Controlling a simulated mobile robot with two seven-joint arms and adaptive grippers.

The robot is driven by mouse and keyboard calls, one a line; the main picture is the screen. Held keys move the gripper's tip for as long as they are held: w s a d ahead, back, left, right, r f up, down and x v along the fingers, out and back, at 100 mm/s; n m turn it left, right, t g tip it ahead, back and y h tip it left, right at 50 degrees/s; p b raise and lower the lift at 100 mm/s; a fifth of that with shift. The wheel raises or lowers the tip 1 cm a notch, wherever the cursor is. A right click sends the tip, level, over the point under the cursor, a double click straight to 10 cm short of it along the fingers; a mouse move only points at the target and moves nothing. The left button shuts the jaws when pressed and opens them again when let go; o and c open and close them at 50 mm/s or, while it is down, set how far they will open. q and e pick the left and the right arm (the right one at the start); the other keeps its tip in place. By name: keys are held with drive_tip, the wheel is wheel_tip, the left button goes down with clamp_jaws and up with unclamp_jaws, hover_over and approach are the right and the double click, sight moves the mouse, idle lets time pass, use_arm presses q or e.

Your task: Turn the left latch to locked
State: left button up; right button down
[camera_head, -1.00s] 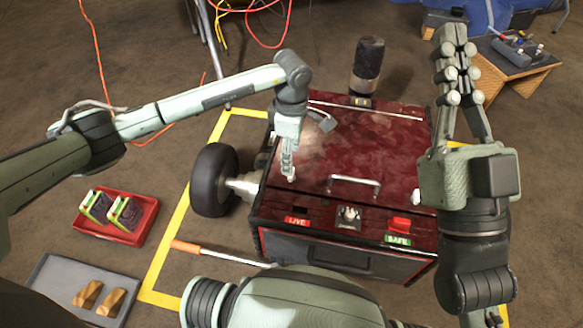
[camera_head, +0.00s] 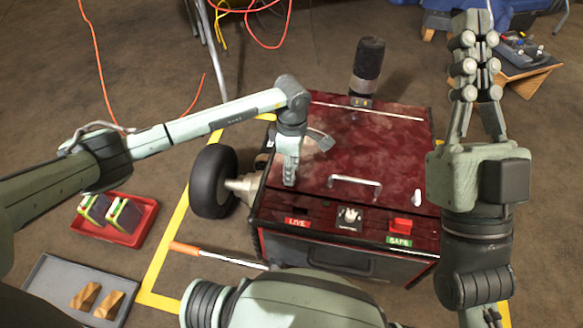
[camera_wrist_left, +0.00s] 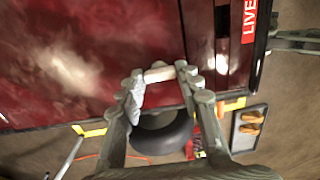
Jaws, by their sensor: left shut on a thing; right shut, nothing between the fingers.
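The dark red box (camera_head: 330,150) stands on the floor, with a pale right latch (camera_head: 417,197) upright near its right edge. My left gripper (camera_head: 289,182) points down at the box's left edge, near the red LIVE label. In the left wrist view its fingers are shut on the left latch (camera_wrist_left: 160,74), a short pale bar lying across between the fingertips. In the head view the fingers hide this latch, and I cannot tell whether it is locked. My right gripper (camera_head: 477,45) is shut and empty, raised to the right of the box.
The lid has a metal handle (camera_head: 354,184). A wheel (camera_head: 213,180) sits left. Red tray (camera_head: 122,238) and grey tray (camera_head: 50,290) lie lower left.

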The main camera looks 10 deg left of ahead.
use_arm(q)
drive_tip(key=shift+c, duration=1.4)
